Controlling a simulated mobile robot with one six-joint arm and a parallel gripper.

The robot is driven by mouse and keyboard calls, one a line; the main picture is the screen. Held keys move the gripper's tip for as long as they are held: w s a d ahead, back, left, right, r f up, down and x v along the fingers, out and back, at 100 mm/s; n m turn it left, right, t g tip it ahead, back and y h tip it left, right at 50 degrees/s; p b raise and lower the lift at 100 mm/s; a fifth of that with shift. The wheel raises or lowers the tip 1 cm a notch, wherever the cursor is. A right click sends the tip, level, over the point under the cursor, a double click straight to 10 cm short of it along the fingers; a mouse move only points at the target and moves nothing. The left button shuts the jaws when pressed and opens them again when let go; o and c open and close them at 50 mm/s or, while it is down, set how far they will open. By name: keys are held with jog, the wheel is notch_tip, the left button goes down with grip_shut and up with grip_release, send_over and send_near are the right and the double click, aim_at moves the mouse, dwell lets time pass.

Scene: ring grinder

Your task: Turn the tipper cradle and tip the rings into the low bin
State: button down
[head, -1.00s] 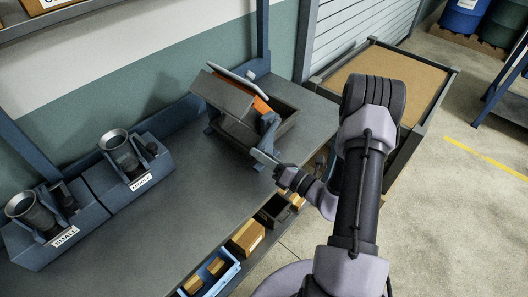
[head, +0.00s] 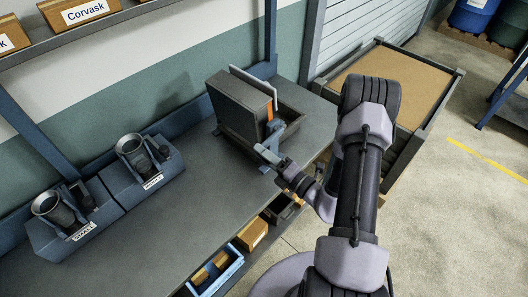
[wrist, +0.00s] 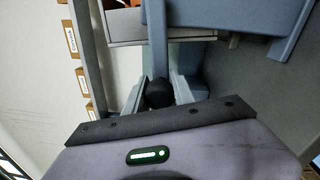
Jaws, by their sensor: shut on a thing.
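The tipper cradle (head: 240,108) is a dark grey box, turned steeply on its blue stand on the bench. A light plate stands along its far side, and a bit of orange shows at its right end. The low bin (head: 291,113) is the dark open box beside and partly behind it. My gripper (head: 262,150) is at the cradle's near right side. In the wrist view my gripper (wrist: 158,98) is shut on a round black knob (wrist: 157,91), with a finger on each side. No rings can be seen; the inside of the cradle is hidden.
Two blue fixtures with grey cups, one labelled small (head: 62,212) and one beside it (head: 143,160), stand on the bench at left. A blue crate (head: 218,272) and cartons (head: 250,236) sit below the bench edge. A large brown-topped container (head: 395,80) stands right of the bench.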

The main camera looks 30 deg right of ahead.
jog(key=shift+w+d+r+m+p, duration=0.1)
jog(key=shift+d+r+m+p, duration=0.05)
jog(key=shift+r+m+p, duration=2.1)
jog(key=shift+w+d+r+m+h+p, duration=0.1)
jog(key=shift+d+r+m+p, duration=0.25)
jog(key=shift+m+p, duration=0.4)
jog(key=shift+w+d+r+m+h+p, duration=0.1)
jog(key=shift+r+m+p, duration=0.3)
jog(key=shift+m+p, duration=0.4)
jog(key=shift+w+d+r+m+h+p, duration=0.1)
jog(key=shift+d+r+m+p, duration=0.25)
jog(key=shift+m+p, duration=0.4)
jog(key=shift+r, duration=0.15)
jog(key=c, duration=1.1)
grip_release()
jog(key=shift+o, duration=0.2)
jog(key=shift+s, duration=0.1)
jog(key=v, duration=1.7)
